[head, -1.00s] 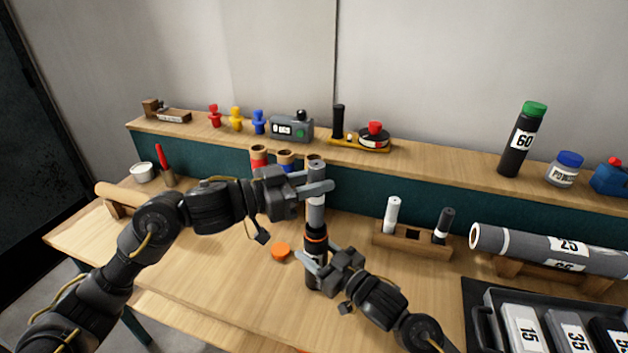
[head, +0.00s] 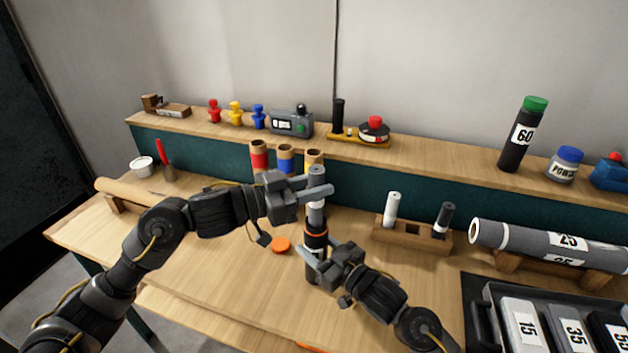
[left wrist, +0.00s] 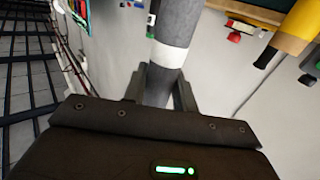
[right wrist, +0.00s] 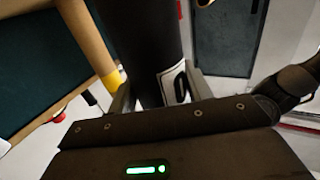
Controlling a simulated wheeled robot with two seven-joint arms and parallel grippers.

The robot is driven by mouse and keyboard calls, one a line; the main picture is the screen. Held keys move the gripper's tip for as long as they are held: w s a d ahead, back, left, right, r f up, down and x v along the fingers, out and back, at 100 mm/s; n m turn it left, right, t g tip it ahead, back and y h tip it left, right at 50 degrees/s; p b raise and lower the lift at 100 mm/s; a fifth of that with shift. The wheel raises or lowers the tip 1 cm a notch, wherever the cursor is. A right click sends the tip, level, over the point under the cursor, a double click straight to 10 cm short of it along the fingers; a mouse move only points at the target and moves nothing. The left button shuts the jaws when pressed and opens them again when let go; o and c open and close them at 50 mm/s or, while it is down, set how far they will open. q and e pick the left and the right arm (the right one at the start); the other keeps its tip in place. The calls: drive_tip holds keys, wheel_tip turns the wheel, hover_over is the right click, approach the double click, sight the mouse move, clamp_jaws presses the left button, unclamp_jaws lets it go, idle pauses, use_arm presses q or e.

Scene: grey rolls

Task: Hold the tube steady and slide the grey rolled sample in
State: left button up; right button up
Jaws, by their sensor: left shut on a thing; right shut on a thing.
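The grey rolled sample (head: 316,214) is upright in my left gripper (head: 316,191), which is shut on it near its top. It also shows with a white band in the left wrist view (left wrist: 180,22). The black tube (head: 315,243) with an orange ring stands upright directly below. My right gripper (head: 311,264) is shut around its lower part; the tube also shows with a white label in the right wrist view (right wrist: 145,45). The roll's lower end meets the tube's mouth and is hidden there; how deep it sits I cannot tell.
An orange cap (head: 281,244) lies left of the tube. Red, blue and yellow banded tubes stand behind my left gripper. A wooden holder (head: 412,238) with a white and a black piece is to the right. A large grey roll (head: 550,245) and a black tray lie further right.

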sight(314, 204)
use_arm(q)
drive_tip(key=shift+f, duration=2.3)
drive_tip(key=o, duration=1)
drive_tip(key=v, duration=1.2)
